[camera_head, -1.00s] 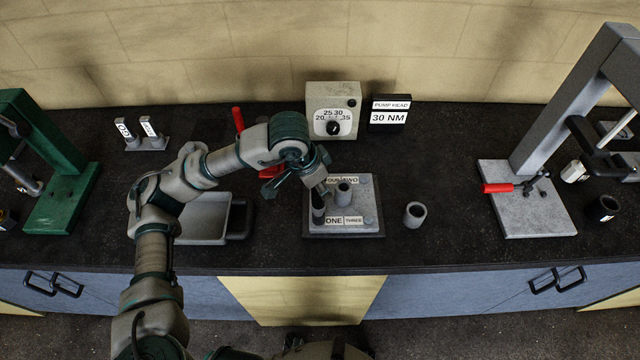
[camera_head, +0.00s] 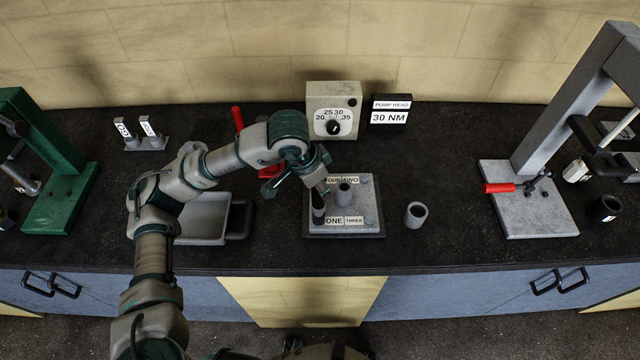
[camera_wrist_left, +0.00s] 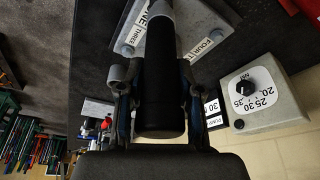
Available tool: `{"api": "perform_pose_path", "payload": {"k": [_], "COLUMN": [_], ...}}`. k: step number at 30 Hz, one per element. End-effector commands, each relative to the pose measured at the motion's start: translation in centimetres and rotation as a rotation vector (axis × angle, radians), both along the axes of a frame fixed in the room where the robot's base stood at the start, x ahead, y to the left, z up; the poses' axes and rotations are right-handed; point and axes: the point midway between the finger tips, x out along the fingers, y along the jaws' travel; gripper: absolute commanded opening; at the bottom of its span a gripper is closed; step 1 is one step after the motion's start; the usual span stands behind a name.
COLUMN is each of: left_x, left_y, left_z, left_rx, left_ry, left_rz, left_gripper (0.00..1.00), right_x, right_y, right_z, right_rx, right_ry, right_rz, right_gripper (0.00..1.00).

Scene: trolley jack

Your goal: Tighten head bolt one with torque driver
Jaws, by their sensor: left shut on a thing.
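The pump head block (camera_head: 362,208) is a grey plate on a dark base in the middle of the bench, with labels ONE, THREE, FOUR and TWO and a short grey cylinder standing at its centre. My left gripper (camera_head: 324,186) is above its left side, by label ONE (camera_head: 334,221). It is shut on the dark cylindrical torque driver (camera_wrist_left: 160,85), which stands about upright over the spot by label ONE. The driver's lower end (camera_head: 318,214) is near the plate; contact with the bolt cannot be made out. My right gripper is not seen.
A dial box (camera_head: 333,110) and a 30 NM sign (camera_head: 389,114) stand behind the block. A grey tray (camera_head: 205,220) is left, a grey hollow cylinder (camera_head: 415,214) right. A green press (camera_head: 60,190) and a grey press (camera_head: 540,150) flank the bench.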

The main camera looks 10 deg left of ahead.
Motion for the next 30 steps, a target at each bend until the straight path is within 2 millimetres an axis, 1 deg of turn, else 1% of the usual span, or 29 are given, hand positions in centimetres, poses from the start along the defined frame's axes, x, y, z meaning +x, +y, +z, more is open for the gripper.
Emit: {"api": "perform_pose_path", "payload": {"k": [1,6,14,30], "left_x": [-0.1,-0.1,-0.1,-0.1], "left_y": [0.0,0.0,0.0,0.0], "left_z": [-0.3,-0.3,0.1,4.7], "left_rx": [0.003,0.003,0.003,-0.001], "left_ry": [0.005,0.005,0.005,-0.002], "left_rz": [-0.001,-0.001,-0.001,-0.001], "left_gripper": [0.0,0.0,0.0,0.0], "right_x": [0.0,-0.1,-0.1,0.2], "right_y": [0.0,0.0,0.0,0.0], "right_z": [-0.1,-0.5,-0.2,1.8], "right_rx": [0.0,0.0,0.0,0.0], "right_ry": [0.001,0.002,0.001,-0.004], "right_rz": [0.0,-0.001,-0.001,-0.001], "right_gripper": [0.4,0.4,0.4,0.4]}}
